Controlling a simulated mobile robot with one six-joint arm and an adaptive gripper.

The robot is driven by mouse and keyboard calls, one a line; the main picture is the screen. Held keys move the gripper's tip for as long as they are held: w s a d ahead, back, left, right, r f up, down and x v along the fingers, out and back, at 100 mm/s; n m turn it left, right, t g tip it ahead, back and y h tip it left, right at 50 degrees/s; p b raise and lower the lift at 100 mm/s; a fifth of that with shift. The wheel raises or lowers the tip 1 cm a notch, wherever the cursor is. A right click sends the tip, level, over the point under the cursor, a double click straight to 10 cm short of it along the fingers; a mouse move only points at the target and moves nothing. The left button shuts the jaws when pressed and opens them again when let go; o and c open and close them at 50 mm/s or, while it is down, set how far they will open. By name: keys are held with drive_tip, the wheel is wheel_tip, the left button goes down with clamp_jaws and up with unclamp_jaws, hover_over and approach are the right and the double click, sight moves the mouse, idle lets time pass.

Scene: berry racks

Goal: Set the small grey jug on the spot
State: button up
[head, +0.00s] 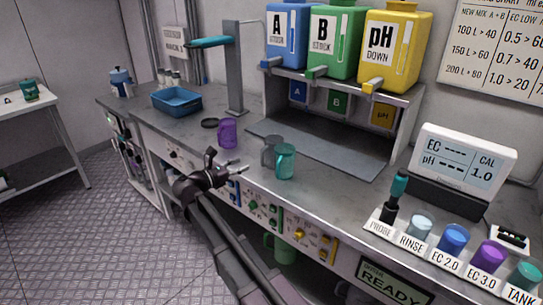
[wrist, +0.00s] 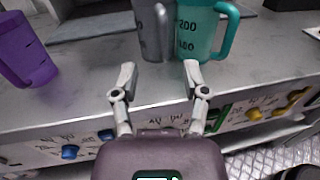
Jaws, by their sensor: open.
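The small grey jug (head: 268,152) stands upright on the grey bench, partly hidden behind a teal jug (head: 285,163). In the wrist view the grey jug (wrist: 153,30) stands ahead of the fingers, close beside the teal jug (wrist: 197,32) with its marks; I cannot tell if they touch. My gripper (head: 241,168) is open and empty at the bench's front edge, short of both jugs; the wrist view shows its spread fingers (wrist: 159,72). A dark round patch (head: 210,123) lies on the bench behind the purple jug (head: 227,133); I cannot tell if it is the spot.
A blue tray (head: 177,108) and a tap stand (head: 235,75) are at the back left. A rack (head: 415,100) with blue, green and yellow canisters stands behind the jugs. Probe and sample cups (head: 455,238) line the right.

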sight(262, 154)
drive_tip(key=x, duration=0.3)
drive_tip(key=shift+w+d, duration=0.2)
drive_tip(key=shift+d, duration=0.1)
drive_tip(key=shift+w, duration=0.1)
drive_tip(key=shift+x, duration=2.6)
drive_tip(key=shift+d+r, duration=0.15)
drive_tip(key=shift+r, duration=0.05)
clamp_jaws()
